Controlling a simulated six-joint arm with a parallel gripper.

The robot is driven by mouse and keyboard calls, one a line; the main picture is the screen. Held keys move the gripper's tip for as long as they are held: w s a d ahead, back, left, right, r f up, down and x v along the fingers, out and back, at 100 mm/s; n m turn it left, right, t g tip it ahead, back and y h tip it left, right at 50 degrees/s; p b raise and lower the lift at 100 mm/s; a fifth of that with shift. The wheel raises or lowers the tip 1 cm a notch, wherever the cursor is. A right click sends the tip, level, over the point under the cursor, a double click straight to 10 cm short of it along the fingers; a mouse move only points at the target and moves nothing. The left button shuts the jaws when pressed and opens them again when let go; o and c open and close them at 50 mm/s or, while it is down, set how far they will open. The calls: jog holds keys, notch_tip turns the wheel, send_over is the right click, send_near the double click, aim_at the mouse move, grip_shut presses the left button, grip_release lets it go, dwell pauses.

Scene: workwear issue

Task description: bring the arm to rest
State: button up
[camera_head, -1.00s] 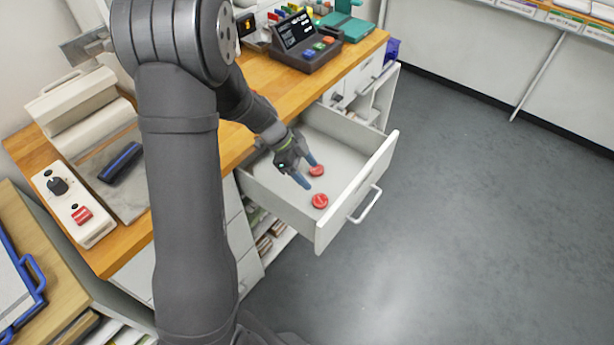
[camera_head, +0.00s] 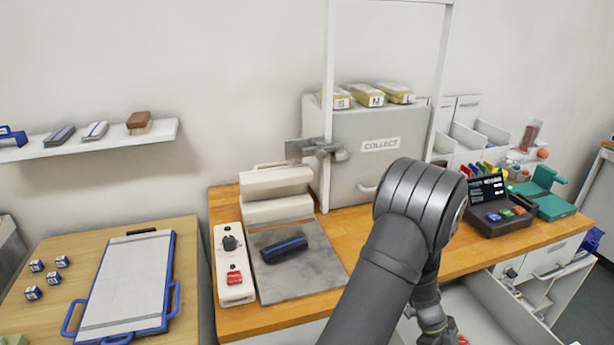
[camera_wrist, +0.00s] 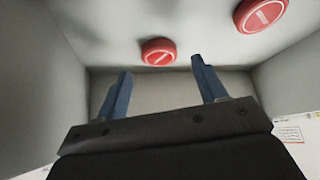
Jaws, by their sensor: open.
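My gripper (camera_wrist: 162,92) is open in the wrist view, its two blue fingers apart with nothing between them. It is inside or just over the open drawer (camera_head: 482,312). One red round piece (camera_wrist: 159,52) with a pale bar lies on the drawer floor beyond the fingertips, apart from them. A second red round piece (camera_wrist: 262,14) lies further right, cut by the top edge. In the head view my arm runs down to the drawer, and the gripper's fingers are at or below the bottom edge. A bit of red (camera_head: 463,340) shows beside it.
The wooden counter (camera_head: 375,245) holds a cream press (camera_head: 277,195), a switch panel (camera_head: 233,265), a dark blue roll (camera_head: 285,250) and a terminal (camera_head: 497,208). A grey COLLECT cabinet (camera_head: 365,150) stands behind. A clipboard (camera_head: 125,285) lies on the left table.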

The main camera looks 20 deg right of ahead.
jog(key=x, duration=0.3)
jog(key=shift+s+f, duration=0.1)
jog(key=shift+f, duration=0.1)
jog(key=shift+r, duration=1.3)
jog(key=shift+f, duration=0.1)
